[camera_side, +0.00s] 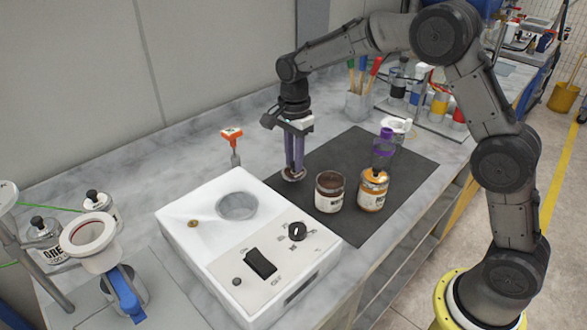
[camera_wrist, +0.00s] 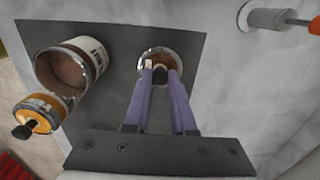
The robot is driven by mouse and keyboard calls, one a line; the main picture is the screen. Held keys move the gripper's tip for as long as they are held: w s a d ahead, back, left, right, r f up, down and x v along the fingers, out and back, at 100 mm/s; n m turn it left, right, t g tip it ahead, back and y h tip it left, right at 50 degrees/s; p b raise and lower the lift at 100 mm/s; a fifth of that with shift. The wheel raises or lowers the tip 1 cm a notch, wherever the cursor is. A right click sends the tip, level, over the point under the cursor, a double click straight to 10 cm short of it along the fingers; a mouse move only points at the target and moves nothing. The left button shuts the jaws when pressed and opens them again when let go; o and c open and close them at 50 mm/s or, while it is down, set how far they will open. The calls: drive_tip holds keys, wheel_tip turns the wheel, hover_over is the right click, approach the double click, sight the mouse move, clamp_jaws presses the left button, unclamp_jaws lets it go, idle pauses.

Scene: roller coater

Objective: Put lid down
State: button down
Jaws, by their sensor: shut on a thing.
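My gripper (camera_side: 294,166) has its purple fingers pointing down and shut on the knob of a round lid (camera_side: 293,175). The lid is at or just above the left part of the dark mat (camera_side: 343,152); I cannot tell if it touches. In the wrist view the lid (camera_wrist: 171,53) shows as a metal-rimmed disc around the fingertips (camera_wrist: 160,72). The open jar (camera_side: 330,192), with brown contents and a white label, stands upright on the mat to the right of the lid. It also shows in the wrist view (camera_wrist: 88,62), left of the gripper.
An orange-brown jar with a black-knobbed lid (camera_side: 373,190) stands close to the open jar. A white machine (camera_side: 215,265) with a round well is in front. A tool with an orange handle (camera_side: 232,137) stands to the left. The mat between is clear.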

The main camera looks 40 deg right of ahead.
sight(293, 163)
drive_tip(key=shift+w+f, duration=0.1)
drive_tip(key=shift+f, duration=1.6)
drive_tip(key=shift+f, duration=0.1)
drive_tip(key=c, duration=0.8)
unclamp_jaws()
drive_tip(key=shift+o, duration=0.2)
wheel_tip(293, 163, up, 11)
drive_tip(key=shift+r, duration=0.75)
